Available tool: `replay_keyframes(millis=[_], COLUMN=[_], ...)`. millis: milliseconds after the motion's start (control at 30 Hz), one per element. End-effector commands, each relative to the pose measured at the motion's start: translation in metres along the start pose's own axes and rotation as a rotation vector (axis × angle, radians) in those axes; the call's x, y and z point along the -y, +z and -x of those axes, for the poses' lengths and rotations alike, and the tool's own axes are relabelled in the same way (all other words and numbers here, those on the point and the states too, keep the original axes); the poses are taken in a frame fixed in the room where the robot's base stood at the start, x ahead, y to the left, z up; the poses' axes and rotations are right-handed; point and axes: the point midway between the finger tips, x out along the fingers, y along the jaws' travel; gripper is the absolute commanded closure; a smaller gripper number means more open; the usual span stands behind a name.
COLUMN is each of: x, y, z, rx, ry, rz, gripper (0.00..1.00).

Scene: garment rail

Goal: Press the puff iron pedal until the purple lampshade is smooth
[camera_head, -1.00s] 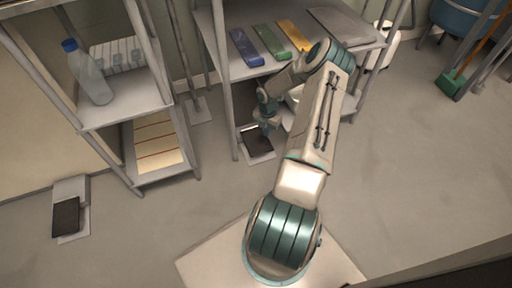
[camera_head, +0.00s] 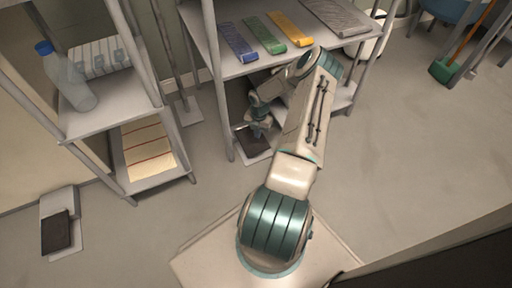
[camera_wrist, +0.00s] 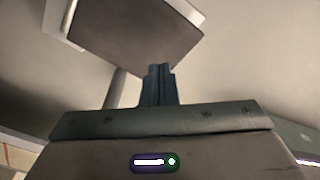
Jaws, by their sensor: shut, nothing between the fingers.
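A dark pedal plate on a pale base (camera_head: 254,146) lies on the floor under the front of the middle shelf unit. My gripper (camera_head: 262,130) points down just above it, its fingers shut and empty. The wrist view shows the closed fingers (camera_wrist: 158,84) at the near edge of the dark plate (camera_wrist: 135,28); I cannot tell whether they touch it. A second, similar dark pedal (camera_head: 56,231) lies on the floor at the far left, well away from my gripper. No purple lampshade shows in either view, and I cannot make out the puff iron.
The middle shelf (camera_head: 232,70) holds blue, green and yellow folded strips (camera_head: 264,34) and a grey sheet (camera_head: 338,15). Its post stands left of my gripper. A left rack (camera_head: 100,118) holds a clear bottle (camera_head: 68,78). Floor at right is open.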

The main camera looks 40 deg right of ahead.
Motion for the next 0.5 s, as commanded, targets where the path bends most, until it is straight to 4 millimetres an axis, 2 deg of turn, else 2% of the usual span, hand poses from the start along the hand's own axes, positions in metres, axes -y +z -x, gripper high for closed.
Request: replay_keyframes(millis=[33, 300, 500], x=[0.0, 0.0, -0.001], y=[0.0, 0.0, 0.0], z=[-0.01, -0.044, -0.053], rx=[-0.001, -0.001, 0.0], ry=[0.0, 0.0, 0.0], rz=[0.002, 0.0, 0.002], gripper=[1.0, 1.0, 1.0])
